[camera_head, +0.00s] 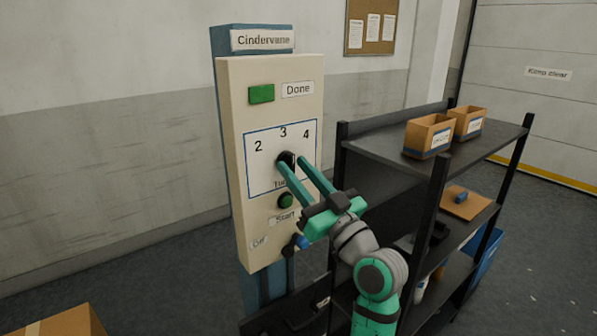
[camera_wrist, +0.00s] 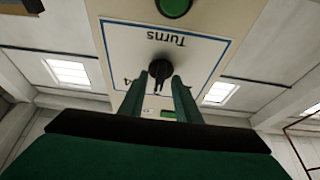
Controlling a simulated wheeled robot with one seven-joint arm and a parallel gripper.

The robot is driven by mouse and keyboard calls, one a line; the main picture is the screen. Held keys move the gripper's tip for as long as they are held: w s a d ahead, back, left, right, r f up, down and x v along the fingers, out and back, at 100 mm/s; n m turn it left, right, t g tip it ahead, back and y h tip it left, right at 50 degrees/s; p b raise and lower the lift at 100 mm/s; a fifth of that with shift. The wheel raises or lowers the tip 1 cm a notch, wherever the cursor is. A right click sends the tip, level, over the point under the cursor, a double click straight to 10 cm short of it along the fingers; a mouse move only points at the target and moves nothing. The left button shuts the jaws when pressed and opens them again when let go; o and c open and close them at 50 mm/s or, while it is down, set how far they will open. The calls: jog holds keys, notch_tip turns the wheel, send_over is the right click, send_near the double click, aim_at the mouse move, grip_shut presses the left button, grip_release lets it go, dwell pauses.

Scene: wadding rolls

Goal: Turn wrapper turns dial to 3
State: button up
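The turns dial (camera_head: 286,157) is a black knob on the cream Cindervane panel (camera_head: 235,100), inside a blue frame with the numbers 2, 3 and 4 above it. It also shows in the wrist view (camera_wrist: 160,69), where the panel is upside down. My gripper (camera_head: 290,165) reaches the panel from the lower right, its two green fingers parted, with the tips at either side of the knob. In the wrist view my gripper (camera_wrist: 161,80) shows a gap between the fingers and the knob's narrow grip. The fingers partly cover the dial, and its pointed number cannot be read.
A green Done light (camera_head: 261,94) sits above the dial. A round green Start button (camera_head: 285,201) and a blue-tipped switch (camera_head: 301,242) by the Off label sit below. A dark shelf rack (camera_head: 380,150) with small bins (camera_head: 429,136) stands close on the right.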

jog(key=v, duration=1)
jog(key=shift+s+d, duration=0.25)
jog(key=shift+s, duration=0.05)
jog(key=shift+f, duration=0.2)
